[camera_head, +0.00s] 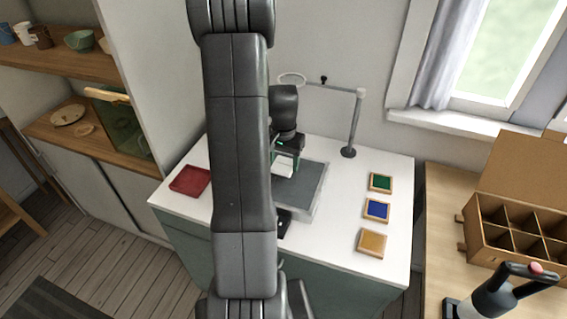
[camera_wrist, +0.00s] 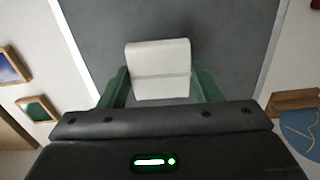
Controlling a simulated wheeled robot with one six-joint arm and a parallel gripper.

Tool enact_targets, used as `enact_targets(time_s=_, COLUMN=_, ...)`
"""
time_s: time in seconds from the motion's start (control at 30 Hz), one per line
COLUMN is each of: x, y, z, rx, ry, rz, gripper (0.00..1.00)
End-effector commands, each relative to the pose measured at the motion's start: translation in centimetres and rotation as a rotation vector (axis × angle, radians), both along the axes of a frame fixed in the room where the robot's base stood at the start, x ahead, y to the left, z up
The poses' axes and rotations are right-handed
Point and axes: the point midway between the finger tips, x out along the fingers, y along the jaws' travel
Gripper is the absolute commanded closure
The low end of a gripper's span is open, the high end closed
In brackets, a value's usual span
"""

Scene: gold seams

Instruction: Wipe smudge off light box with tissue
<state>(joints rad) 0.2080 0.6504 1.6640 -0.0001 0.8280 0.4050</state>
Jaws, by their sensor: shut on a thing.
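My gripper (camera_head: 284,160) is shut on a white folded tissue (camera_head: 283,170). In the wrist view the tissue (camera_wrist: 158,60) sits between the green fingers of my gripper (camera_wrist: 160,85). The light box (camera_head: 310,190) is a flat dark grey panel with a pale frame on the white worktop. Its grey face (camera_wrist: 85,35) fills most of the wrist view behind the tissue. The tissue is over the panel; I cannot tell whether it touches. My arm hides the panel's left part in the head view. I see no clear smudge on the visible face.
A red tray (camera_head: 190,181) lies left of the light box. Green (camera_head: 381,183), blue (camera_head: 377,209) and tan (camera_head: 372,243) framed tiles lie on the right. A stand (camera_head: 354,125) with a ring rises behind. A divided cardboard box (camera_head: 510,225) is at far right.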

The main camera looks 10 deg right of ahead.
Motion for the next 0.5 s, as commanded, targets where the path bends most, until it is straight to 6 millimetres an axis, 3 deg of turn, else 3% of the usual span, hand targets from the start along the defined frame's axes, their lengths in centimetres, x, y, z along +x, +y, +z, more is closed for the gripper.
enact_targets(time_s=0.3, x=-0.2, y=-0.1, z=3.3, rx=0.0, ry=-0.002, rz=0.003, gripper=0.63)
enact_targets(time_s=0.5, x=-0.3, y=-0.1, z=4.3, rx=-0.001, ry=-0.001, rz=0.004, gripper=0.63)
